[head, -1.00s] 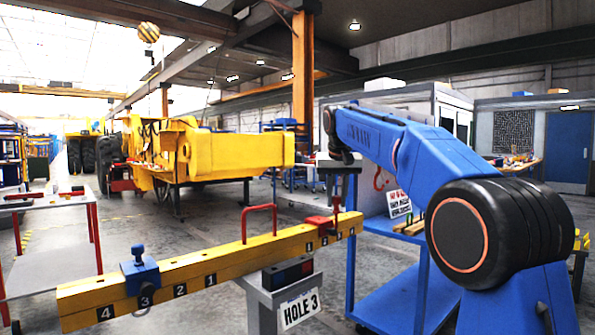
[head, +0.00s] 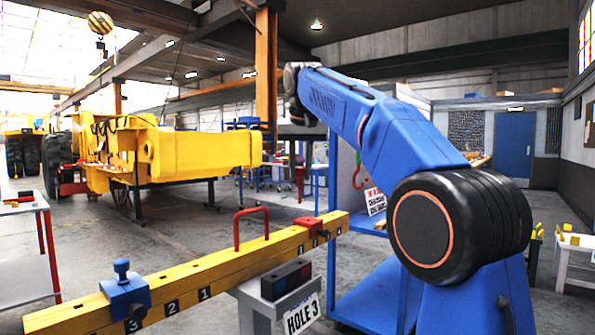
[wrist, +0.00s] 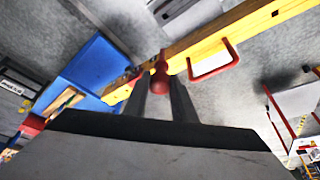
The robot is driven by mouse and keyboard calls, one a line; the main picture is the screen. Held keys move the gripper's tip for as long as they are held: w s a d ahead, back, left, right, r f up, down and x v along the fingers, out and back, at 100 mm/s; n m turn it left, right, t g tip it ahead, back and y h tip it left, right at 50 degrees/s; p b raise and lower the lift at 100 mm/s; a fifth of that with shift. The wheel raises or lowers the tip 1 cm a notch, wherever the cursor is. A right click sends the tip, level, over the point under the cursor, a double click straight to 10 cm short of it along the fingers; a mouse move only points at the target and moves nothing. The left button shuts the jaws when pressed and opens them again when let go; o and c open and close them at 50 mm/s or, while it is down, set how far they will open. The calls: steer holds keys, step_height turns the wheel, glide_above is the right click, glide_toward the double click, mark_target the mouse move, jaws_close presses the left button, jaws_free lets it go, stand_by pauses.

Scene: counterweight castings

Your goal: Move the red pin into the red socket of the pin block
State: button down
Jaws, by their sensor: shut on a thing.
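My gripper (wrist: 161,98) is shut on the red pin (wrist: 160,74), whose round knob shows between the two fingers in the wrist view. The pin's lower part is hidden. In the head view my gripper is at the end of the blue arm, above the far end of the yellow beam (head: 215,265); its fingers and the pin are not clear there. A red clamp (head: 308,222) sits on the beam's far end. I cannot make out a red socket. A dark box with a reddish end (head: 287,279), possibly the pin block, sits on a grey stand beside the beam.
The beam carries a red handle (head: 251,228) and a blue clamp with a knob (head: 124,292). A HOLE 3 sign (head: 301,314) is on the stand. A blue shelf unit (head: 372,290) stands just right. A red-legged table (head: 30,250) is at left.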

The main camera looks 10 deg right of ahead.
steer(key=shift+s, duration=0.15)
step_height(320, 180, down, 22)
steer(key=shift+f, duration=0.2)
stand_by(4.6)
steer(key=shift+f, duration=0.15)
stand_by(0.3)
steer(key=c, duration=1.4)
jaws_free()
steer(key=v, duration=1.7)
